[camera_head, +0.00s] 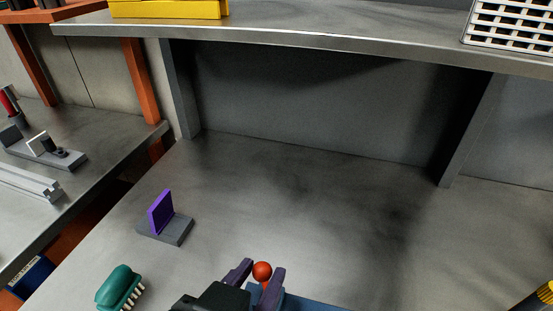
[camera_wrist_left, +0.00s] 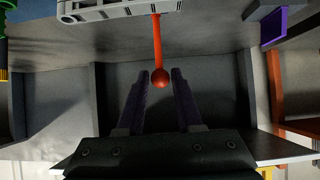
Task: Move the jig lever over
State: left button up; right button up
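The jig lever shows in the left wrist view as a thin orange-red rod (camera_wrist_left: 157,40) with a red ball knob (camera_wrist_left: 160,78) at its end. The rod comes out of a light grey jig body (camera_wrist_left: 92,10) at the top of that view. In the head view the red knob (camera_head: 262,270) is at the bottom centre, beside a blue part (camera_head: 312,304) cut off by the frame edge. My left gripper (camera_wrist_left: 160,74) is open, its two purple fingers on either side of the knob with a small gap each side. It also shows in the head view (camera_head: 260,270). My right gripper is not in view.
A purple plate on a grey base (camera_head: 174,232) and a green brush (camera_head: 118,285) stand left on the metal bench. A yellow-and-black object (camera_head: 538,298) is at the bottom right. A shelf (camera_head: 320,38) crosses overhead. The bench behind the knob is clear.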

pick_arm(q)
grip_shut()
jog(key=shift+w+d+r, duration=0.1)
jog(key=shift+w+d, duration=0.15)
jog(key=shift+w, duration=0.45)
jog(key=shift+w+d, duration=0.2)
jog(key=shift+w, duration=0.5)
jog(key=shift+w, duration=0.15)
jog(key=shift+w+d+f+b, duration=0.2)
jog(key=shift+w+d+b, duration=0.1)
jog(key=shift+w, duration=0.35)
jog(key=shift+w+d+f+b, duration=0.15)
jog(key=shift+w+b, duration=0.15)
jog(key=shift+w, duration=0.35)
